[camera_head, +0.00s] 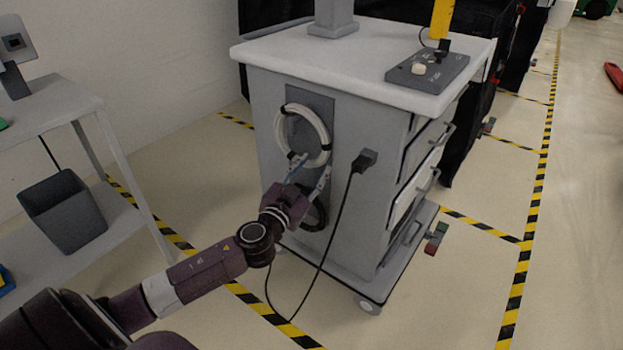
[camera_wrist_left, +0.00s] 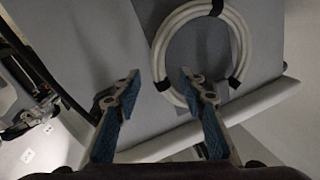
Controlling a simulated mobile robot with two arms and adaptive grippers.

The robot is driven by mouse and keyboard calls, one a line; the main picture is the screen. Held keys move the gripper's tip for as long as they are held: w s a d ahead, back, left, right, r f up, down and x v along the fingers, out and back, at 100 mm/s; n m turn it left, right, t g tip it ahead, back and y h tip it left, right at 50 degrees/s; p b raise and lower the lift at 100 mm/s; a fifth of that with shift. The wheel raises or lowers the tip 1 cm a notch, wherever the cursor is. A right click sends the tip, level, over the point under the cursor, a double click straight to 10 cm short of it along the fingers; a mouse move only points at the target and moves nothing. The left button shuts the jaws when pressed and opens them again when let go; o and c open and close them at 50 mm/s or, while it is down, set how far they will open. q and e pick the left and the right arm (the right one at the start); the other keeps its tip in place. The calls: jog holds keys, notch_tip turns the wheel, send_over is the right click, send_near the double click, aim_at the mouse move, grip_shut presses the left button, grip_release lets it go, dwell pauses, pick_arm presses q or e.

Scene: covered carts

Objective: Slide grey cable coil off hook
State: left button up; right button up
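The light grey cable coil (camera_head: 326,140) hangs on the dark panel (camera_head: 318,103) on the side of the white-topped cart. It also shows in the left wrist view (camera_wrist_left: 158,50), with dark ties around it. I cannot make out its hook. My left gripper (camera_head: 308,174) is just below the coil in the head view, its fingers spread. My right gripper is not in view.
A black coil (camera_head: 317,215) hangs lower on the same side, partly behind my gripper. A black cable (camera_head: 328,238) runs from a plug (camera_head: 364,160) to the floor. A shelf (camera_head: 135,215) with a dark bin (camera_head: 63,212) stands left. Floor lies open between them.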

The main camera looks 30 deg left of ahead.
aim_at(321, 156)
pick_arm(q)
jog(key=w, duration=0.3)
jog(key=w+a, duration=0.1)
jog(key=w, duration=0.1)
jog(key=shift+w, duration=1.05)
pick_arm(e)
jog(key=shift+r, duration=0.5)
pick_arm(q)
grip_shut()
jog(key=c, duration=0.7)
grip_release()
grip_shut()
jog(key=shift+r, duration=0.1)
